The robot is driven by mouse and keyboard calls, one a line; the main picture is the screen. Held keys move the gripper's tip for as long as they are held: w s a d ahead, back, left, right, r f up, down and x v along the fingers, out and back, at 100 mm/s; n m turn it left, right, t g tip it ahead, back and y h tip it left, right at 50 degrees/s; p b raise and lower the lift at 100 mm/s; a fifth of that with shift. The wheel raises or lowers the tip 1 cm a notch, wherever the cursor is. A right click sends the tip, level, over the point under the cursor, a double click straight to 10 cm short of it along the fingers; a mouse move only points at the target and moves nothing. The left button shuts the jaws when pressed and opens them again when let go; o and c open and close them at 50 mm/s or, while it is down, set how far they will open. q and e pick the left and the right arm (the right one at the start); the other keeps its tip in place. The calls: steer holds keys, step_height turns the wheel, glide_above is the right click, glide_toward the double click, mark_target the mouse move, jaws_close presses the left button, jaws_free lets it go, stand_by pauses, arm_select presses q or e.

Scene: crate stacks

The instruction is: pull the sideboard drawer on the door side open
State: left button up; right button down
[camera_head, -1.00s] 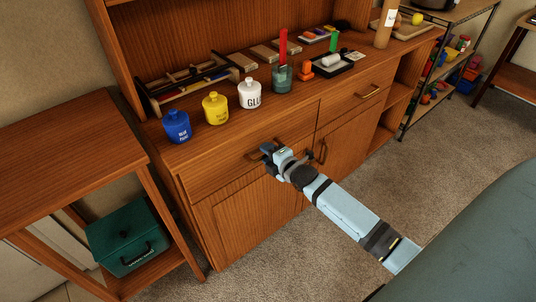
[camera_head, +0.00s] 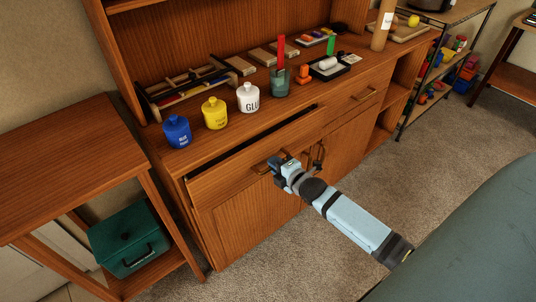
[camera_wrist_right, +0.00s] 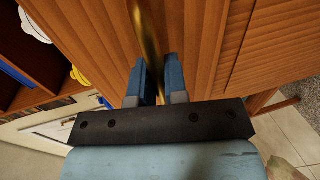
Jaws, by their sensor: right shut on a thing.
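The wooden sideboard (camera_head: 230,215) has two drawers side by side below its top. The left drawer (camera_head: 225,178) is partly open, with a dark gap (camera_head: 255,142) along its upper edge. The right drawer (camera_head: 352,100) is closed. My right gripper (camera_head: 276,164) is at the left drawer's front, shut on its brass handle (camera_head: 260,168). In the right wrist view the handle (camera_wrist_right: 149,35) runs between the two blue fingers of the gripper (camera_wrist_right: 154,72). The inside of the drawer is mostly hidden. My left gripper is not in view.
Blue (camera_head: 177,131), yellow (camera_head: 215,113) and white (camera_head: 248,97) jars stand on the sideboard top near the open drawer. A side table (camera_head: 65,165) with a green box (camera_head: 128,240) below stands at left. Carpet (camera_head: 275,258) in front is clear.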

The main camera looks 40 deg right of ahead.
arm_select(q)
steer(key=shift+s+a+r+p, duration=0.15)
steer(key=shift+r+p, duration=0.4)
steer(key=shift+p, duration=0.6)
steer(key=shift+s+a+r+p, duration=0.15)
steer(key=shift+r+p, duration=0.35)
steer(key=shift+p, duration=0.7)
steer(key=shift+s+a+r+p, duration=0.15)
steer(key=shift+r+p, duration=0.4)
steer(key=shift+p, duration=0.6)
arm_select(e)
steer(key=f+v, duration=0.2)
steer(key=v, duration=0.7)
steer(key=f+v, duration=0.2)
steer(key=v, duration=0.8)
steer(key=shift+s, duration=0.45)
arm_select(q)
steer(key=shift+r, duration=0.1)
arm_select(e)
steer(key=shift+a+r, duration=0.1)
steer(key=c, duration=1.2)
jaws_free()
steer(key=shift+c, duration=0.2)
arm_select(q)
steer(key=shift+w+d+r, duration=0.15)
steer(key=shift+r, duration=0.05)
arm_select(e)
steer(key=shift+o, duration=0.5)
steer(key=v, duration=1.3)
steer(key=shift+s, duration=0.4)
